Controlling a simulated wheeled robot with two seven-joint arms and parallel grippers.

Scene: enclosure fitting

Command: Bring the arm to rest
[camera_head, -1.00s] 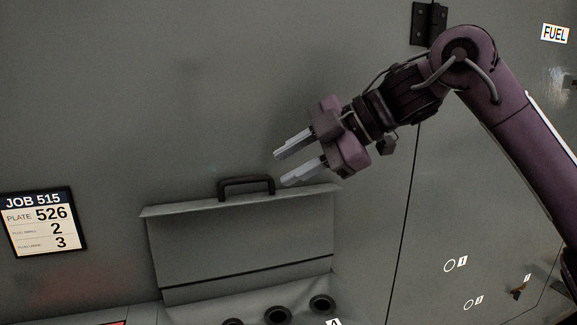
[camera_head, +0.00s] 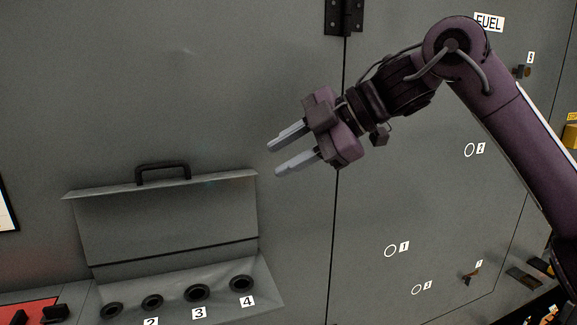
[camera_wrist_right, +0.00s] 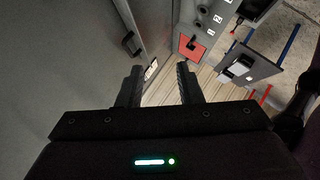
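My right arm, purple and dark grey, comes in from the right in the head view. Its gripper (camera_head: 283,153) points left, with its two light grey fingers apart and nothing between them. It is in front of the grey enclosure wall (camera_head: 230,70), to the upper right of the hinged lid (camera_head: 165,225), and looks clear of it. In the right wrist view the two dark fingers (camera_wrist_right: 160,88) are apart, with floor and panel parts showing beyond them. My left gripper does not show.
The lid has a black handle (camera_head: 163,167). Below it is a ledge with several round dark ports (camera_head: 197,293) labelled by number. A red panel (camera_head: 28,311) lies at lower left.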

